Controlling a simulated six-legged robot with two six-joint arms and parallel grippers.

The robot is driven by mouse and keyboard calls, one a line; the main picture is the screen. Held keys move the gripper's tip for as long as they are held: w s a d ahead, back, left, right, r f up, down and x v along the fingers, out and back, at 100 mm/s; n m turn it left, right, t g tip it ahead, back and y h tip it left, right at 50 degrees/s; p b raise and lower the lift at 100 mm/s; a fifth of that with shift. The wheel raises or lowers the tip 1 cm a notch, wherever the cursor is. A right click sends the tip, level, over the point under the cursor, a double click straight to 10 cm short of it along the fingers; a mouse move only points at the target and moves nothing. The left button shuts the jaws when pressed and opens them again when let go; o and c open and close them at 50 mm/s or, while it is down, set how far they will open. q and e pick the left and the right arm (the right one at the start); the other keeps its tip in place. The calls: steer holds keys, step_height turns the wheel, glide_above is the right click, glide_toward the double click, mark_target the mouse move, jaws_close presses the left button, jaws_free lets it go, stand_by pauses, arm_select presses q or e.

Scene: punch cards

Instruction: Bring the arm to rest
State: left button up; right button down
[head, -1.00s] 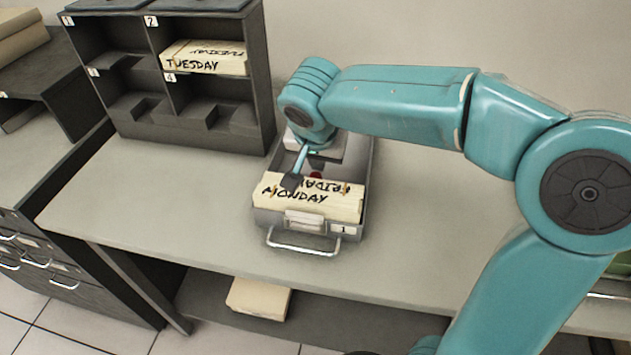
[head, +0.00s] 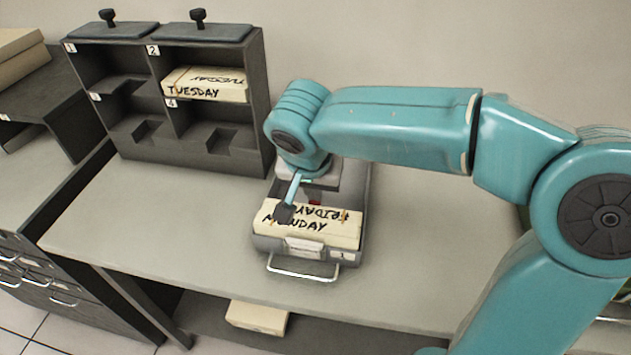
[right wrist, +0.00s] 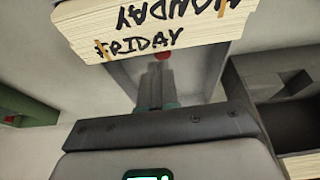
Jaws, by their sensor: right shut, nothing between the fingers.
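My right arm reaches in from the right in the head view. Its gripper (head: 286,212) is shut and empty, with its dark tip over or just above the left part of the card decks; whether it touches them I cannot tell. The cards, marked MONDAY (head: 296,223) and FRIDAY (head: 322,213), stand in the front of a grey drawer tray (head: 272,243) with a handle and a label 1. In the right wrist view the FRIDAY cards (right wrist: 140,42) show at the top, apart from my gripper. My left gripper is in neither view.
A dark rack (head: 262,110) with numbered compartments stands at the back left; a TUESDAY deck (head: 205,88) lies in compartment 2. A pale block (head: 257,317) lies on the shelf below. The table (head: 170,225) is clear left of the tray.

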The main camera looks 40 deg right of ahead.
steer(key=shift+s+r, duration=0.1)
steer(key=shift+r, duration=0.65)
steer(key=shift+s+a+r+p, duration=0.2)
steer(key=shift+a+r+p, duration=0.15)
steer(key=shift+r+p, duration=0.15)
steer(key=shift+w+d+f, duration=0.1)
